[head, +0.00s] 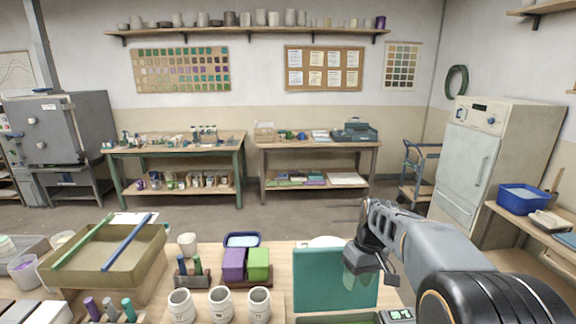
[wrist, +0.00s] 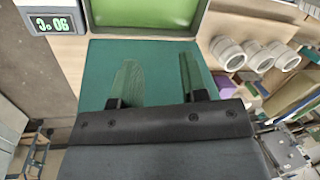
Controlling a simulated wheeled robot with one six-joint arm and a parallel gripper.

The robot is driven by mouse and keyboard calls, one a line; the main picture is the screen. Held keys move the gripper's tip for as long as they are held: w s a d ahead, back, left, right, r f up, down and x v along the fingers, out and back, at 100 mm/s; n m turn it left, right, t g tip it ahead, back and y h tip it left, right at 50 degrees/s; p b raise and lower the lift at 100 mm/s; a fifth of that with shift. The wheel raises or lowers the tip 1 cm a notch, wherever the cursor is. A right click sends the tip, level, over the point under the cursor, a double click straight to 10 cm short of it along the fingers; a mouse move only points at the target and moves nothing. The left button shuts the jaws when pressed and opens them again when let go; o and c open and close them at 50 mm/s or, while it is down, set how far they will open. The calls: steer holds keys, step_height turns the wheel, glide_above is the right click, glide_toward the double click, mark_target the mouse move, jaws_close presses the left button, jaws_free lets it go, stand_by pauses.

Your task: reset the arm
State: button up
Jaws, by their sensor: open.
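My gripper (head: 363,280) hangs at the end of my arm, at the right of the workbench in the head view. It is in front of a flat teal panel (head: 318,278). In the wrist view, its two fingers (wrist: 157,75) are spread apart against the teal panel (wrist: 150,60), with nothing seen between them. Whether the fingers touch the panel cannot be told. A tray with a green inside (wrist: 145,15) lies beyond the fingertips.
A digital display (head: 397,315) sits at the bench's front right. White cups (head: 220,305), a purple block (head: 233,264) and a green block (head: 258,264) stand left of the panel. An olive bin (head: 100,280) with two bars across it is farther left. Open floor lies behind the bench.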

steer(key=s+a+r+m+t+h, duration=0.1)
steer(key=s+m+t, duration=0.3)
steer(key=s, duration=1.1)
steer(key=shift+s+t+h, duration=0.15)
steer(key=shift+t+h, duration=0.35)
steer(key=shift+t, duration=0.4)
steer(key=shift+a, duration=0.1)
